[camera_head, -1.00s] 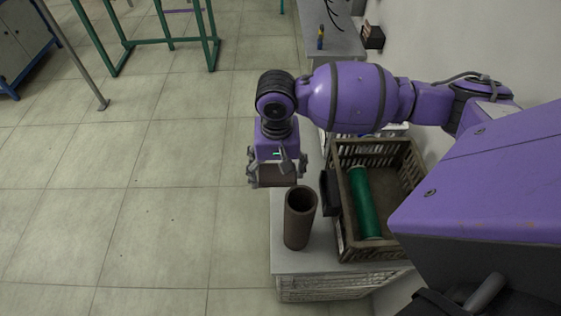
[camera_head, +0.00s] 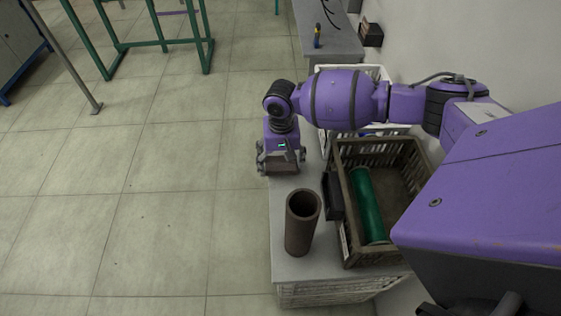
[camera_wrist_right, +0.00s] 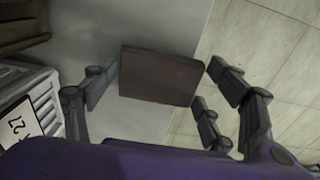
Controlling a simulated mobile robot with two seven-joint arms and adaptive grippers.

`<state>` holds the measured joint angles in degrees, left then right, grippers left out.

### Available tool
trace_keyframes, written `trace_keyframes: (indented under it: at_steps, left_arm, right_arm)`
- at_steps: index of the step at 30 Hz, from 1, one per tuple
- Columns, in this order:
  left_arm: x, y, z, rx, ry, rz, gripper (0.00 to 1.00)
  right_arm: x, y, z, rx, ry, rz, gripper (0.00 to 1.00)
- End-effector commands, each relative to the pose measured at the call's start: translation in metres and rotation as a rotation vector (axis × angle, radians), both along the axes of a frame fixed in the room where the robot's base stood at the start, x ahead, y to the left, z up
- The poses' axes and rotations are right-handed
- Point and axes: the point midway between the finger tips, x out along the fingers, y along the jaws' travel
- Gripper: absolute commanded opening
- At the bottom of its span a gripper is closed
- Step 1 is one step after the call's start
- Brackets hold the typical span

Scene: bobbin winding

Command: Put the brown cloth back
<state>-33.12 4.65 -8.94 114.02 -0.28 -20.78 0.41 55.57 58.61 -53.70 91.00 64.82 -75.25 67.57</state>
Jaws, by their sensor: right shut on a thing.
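The brown cloth (camera_wrist_right: 160,75) looks like a flat, folded rectangle in the right wrist view. My right gripper (camera_wrist_right: 160,88) is shut on it, with fingers at both its sides. In the head view the right gripper (camera_head: 283,162) points down over the left edge of the light grey counter (camera_head: 290,262), beyond an upright brown tube (camera_head: 301,228). Only a little of the cloth (camera_head: 283,170) shows there, between the fingers. In the wrist view, counter and floor lie below the cloth. My left gripper is not in view.
A brown slatted crate (camera_head: 345,222) right of the tube holds a green cylinder (camera_head: 370,205). A dark block (camera_head: 333,195) is at the crate's left side. A white crate (camera_head: 375,73) is behind my arm. Open tiled floor (camera_head: 170,220) lies left.

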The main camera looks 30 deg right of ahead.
Motion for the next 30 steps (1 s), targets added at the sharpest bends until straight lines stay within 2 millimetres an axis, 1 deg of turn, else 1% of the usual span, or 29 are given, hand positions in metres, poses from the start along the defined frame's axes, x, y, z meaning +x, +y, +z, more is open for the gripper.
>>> trace_keyframes:
  at_steps: [1,7,11,12,16,26,29,30]
  left_arm:
    - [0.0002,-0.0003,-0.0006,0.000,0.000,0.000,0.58]
    - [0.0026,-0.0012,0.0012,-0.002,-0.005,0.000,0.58]
    - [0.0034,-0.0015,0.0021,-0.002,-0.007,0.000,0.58]
    - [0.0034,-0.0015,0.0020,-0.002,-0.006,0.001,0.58]
    - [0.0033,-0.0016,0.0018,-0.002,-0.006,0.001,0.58]
    - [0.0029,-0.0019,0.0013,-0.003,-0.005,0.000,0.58]
    - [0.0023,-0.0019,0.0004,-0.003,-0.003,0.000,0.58]
    - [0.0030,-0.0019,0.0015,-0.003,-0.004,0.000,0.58]
  right_arm:
    - [0.0005,0.0002,-0.0033,0.000,-0.001,0.000,0.53]
    - [0.0009,0.0001,-0.0020,0.001,-0.003,-0.001,0.53]
    - [0.0005,0.0001,-0.0052,0.001,-0.002,-0.002,0.53]
    - [0.0006,-0.0001,-0.0054,0.000,-0.001,-0.002,0.80]
    - [0.0005,0.0000,-0.0053,0.000,-0.001,-0.001,0.96]
    - [0.0007,0.0000,-0.0048,0.000,-0.002,-0.001,0.96]
    - [0.0012,-0.0001,-0.0005,0.001,-0.004,0.000,0.96]
    - [0.0013,0.0002,0.0038,0.001,-0.004,0.000,0.96]
